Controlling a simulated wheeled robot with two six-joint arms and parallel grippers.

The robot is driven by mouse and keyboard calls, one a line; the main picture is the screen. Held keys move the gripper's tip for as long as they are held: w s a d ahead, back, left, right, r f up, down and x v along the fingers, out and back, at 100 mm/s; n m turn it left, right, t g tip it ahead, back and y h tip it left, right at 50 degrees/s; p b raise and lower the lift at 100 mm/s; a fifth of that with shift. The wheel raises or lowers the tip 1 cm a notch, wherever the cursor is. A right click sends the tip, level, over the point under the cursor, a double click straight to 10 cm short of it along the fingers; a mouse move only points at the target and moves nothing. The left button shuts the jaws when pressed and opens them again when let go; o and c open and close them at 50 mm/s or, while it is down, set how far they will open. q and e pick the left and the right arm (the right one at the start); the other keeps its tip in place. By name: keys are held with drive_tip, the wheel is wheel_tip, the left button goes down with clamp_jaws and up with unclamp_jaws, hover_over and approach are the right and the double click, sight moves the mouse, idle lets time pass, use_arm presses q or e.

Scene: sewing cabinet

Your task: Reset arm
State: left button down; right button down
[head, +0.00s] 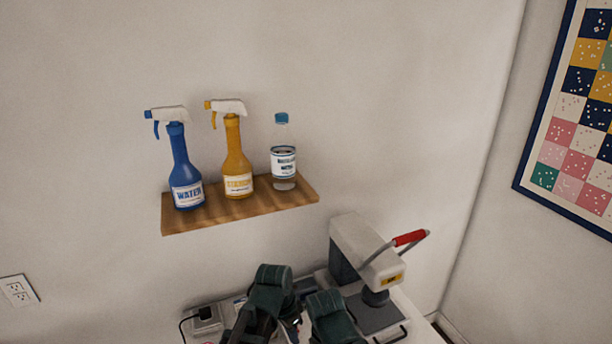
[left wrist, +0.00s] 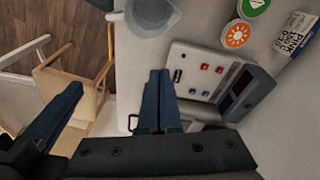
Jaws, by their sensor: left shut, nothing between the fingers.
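My left gripper (left wrist: 160,75) shows in the left wrist view with its two dark blue fingers together, empty, over the edge of a light table (left wrist: 128,75). Another dark blue finger part (left wrist: 58,115) at the left of that view appears to belong to my right gripper; its opening cannot be made out. In the head view, my two dark green arms reach in side by side at the bottom centre, and the fingertips are not clear there.
A wooden wall shelf (head: 240,208) holds a blue spray bottle (head: 183,165), a yellow one (head: 236,155) and a clear bottle (head: 284,165). A press with a red handle (head: 365,250) stands right of my arms. A control box (left wrist: 205,75), clear jug (left wrist: 152,15) and chair (left wrist: 75,75) are near.

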use_arm(q)
drive_tip(key=s+a+n+g+y, duration=0.1)
drive_tip(key=s+a+n+y, duration=0.1)
drive_tip(key=s+n, duration=0.4)
drive_tip(key=shift+s+a+y, duration=0.25)
drive_tip(key=shift+s+y, duration=0.35)
drive_tip(key=shift+s, duration=0.7)
